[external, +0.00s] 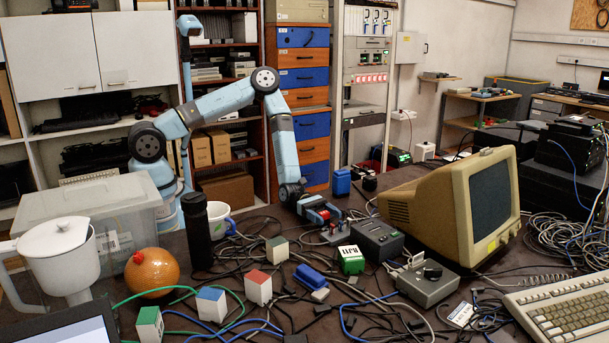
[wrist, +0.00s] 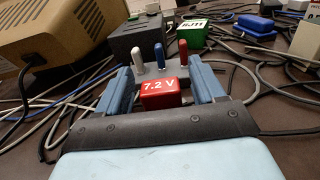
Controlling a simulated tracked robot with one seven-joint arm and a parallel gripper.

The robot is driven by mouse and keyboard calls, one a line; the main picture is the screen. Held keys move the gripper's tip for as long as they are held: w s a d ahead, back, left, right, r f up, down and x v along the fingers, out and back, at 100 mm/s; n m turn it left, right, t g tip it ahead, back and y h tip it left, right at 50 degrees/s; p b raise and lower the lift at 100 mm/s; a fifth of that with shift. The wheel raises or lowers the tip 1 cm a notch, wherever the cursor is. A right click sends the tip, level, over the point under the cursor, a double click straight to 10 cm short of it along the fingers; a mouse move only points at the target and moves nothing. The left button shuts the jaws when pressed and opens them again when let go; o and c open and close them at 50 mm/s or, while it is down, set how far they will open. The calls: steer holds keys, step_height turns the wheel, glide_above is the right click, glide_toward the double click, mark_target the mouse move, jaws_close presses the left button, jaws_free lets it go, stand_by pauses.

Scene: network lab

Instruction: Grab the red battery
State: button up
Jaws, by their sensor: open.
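The red battery (wrist: 160,94), a small red block marked "7.2 V", sits between the two fingers of my gripper (wrist: 161,78) in the wrist view. The fingers are open, one on each side of it; I cannot tell whether either touches it. In the external view, my gripper (external: 318,211) is low over the table, and the battery is mostly hidden there by the fingers.
Just beyond the battery is a lever unit with white, blue and red levers (wrist: 159,56). A dark grey box (external: 377,240), a green-and-white block (external: 350,260) and a beige monitor (external: 455,208) stand to the right. Loose cables cover much of the table.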

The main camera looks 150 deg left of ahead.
steer(key=shift+w, duration=0.3)
steer(key=c, duration=1.1)
steer(key=shift+r, duration=0.1)
